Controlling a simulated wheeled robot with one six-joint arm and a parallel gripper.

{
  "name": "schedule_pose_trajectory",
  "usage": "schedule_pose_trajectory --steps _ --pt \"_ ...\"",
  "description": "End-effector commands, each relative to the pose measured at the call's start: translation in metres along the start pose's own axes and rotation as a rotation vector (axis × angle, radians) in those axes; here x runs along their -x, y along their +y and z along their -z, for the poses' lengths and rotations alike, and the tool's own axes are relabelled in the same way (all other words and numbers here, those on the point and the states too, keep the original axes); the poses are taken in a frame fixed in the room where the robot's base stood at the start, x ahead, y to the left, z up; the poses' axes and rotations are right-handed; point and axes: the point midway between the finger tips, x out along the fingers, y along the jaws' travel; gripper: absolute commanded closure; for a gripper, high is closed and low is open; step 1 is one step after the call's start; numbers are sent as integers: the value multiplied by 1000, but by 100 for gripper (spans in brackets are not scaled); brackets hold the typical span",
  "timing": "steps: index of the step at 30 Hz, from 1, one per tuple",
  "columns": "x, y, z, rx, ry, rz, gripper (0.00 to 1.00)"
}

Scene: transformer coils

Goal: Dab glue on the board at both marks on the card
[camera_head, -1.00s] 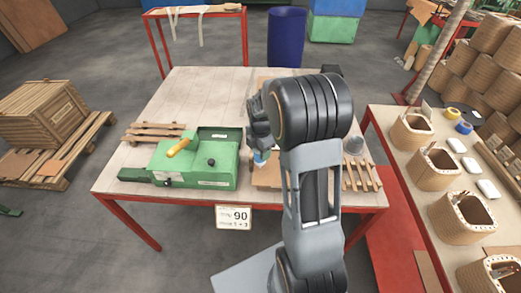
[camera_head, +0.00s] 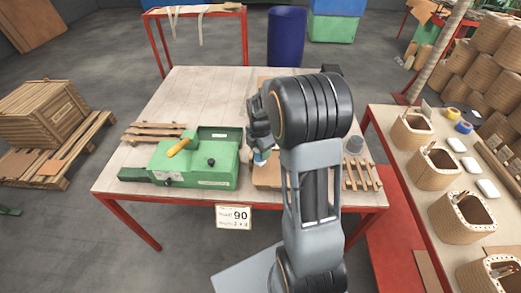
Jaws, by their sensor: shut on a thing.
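The card (camera_head: 234,217) hangs on the front edge of the table and shows a large 90; its smaller lines are too small to read surely. A brown board (camera_head: 267,178) lies on the table, mostly hidden behind my arm. My gripper (camera_head: 260,150) is above the board's left part, shut on a small glue bottle (camera_head: 261,157) with a pale blue body. The bottle points down at the board. Whether its tip touches the board, and any marks or glue there, I cannot tell.
A green machine (camera_head: 197,160) with a yellow handle stands left of the board. Wooden slats lie at the left (camera_head: 155,133) and right (camera_head: 362,174), with a grey cup (camera_head: 354,145) near the right ones. The back left of the table (camera_head: 205,95) is clear.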

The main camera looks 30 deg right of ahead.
Motion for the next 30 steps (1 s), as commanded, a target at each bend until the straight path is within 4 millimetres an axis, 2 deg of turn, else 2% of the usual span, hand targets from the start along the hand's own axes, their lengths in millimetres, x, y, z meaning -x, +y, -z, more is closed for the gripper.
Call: schedule_pose_trajectory --steps 15,30 --pt "44 0 0 0 -1 -2 76" --pt "46 0 0 0 0 -1 76"
